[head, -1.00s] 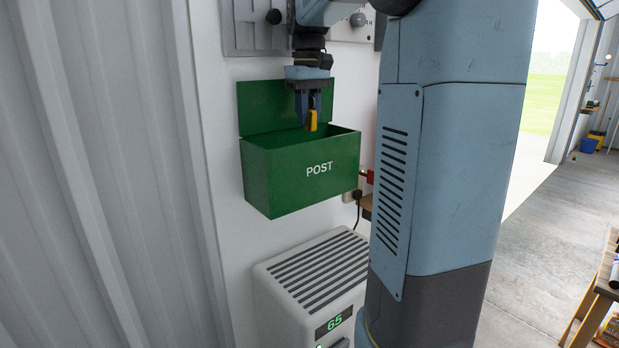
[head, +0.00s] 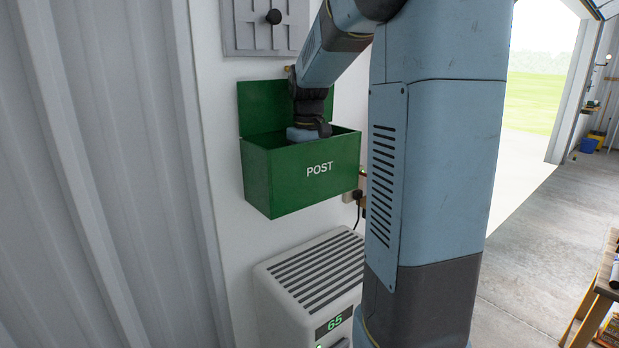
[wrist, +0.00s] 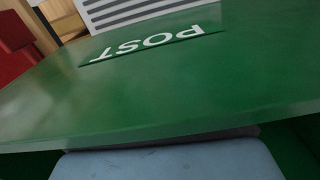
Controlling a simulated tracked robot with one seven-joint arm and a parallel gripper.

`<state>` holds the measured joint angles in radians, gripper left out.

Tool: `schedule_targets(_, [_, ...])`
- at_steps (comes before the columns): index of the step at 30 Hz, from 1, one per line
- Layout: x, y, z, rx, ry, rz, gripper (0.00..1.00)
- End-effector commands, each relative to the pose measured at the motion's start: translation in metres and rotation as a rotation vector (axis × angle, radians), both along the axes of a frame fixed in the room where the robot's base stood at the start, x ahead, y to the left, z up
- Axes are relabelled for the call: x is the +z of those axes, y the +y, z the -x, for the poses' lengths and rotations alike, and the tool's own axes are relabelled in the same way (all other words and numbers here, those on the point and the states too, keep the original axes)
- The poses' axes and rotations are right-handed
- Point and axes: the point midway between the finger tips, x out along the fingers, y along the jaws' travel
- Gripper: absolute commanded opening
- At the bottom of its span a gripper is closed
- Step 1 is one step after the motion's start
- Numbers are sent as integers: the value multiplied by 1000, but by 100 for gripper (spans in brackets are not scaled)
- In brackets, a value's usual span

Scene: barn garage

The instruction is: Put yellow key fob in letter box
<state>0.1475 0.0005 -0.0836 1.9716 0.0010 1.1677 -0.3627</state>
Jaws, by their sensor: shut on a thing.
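The green letter box (head: 283,185), marked POST, is fixed to the white wall with its lid open. Its front wall fills much of the wrist view (wrist: 130,95). My gripper (head: 306,134) points down into the box's open top. Its body is level with the rim and its fingers are hidden inside, behind the front wall. In the wrist view only a pale blue part of my gripper (wrist: 170,163) shows, close to the rim. The yellow key fob, seen between the fingers a second ago, is hidden now, with the jaws shut on it.
A white slatted heater (head: 315,270) with a green 65 display stands below the box. A grey panel with a black knob (head: 265,25) is on the wall above. A corrugated wall (head: 95,170) is at left. A wooden bench (head: 600,290) stands at far right.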

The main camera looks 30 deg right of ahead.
Motion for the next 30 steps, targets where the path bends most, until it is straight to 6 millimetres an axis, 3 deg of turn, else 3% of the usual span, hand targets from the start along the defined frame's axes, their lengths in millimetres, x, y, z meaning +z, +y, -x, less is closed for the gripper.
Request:
schedule_targets(6, [-24,0,0,0,0,0,0])
schedule_targets(17, [-27,-1,0,-1,0,0,0])
schedule_targets(18, [-26,-1,0,-1,-1,0,28])
schedule_targets(25, [-26,-1,0,-1,-1,0,50])
schedule_targets(30, [-26,-1,0,-1,-1,0,50])
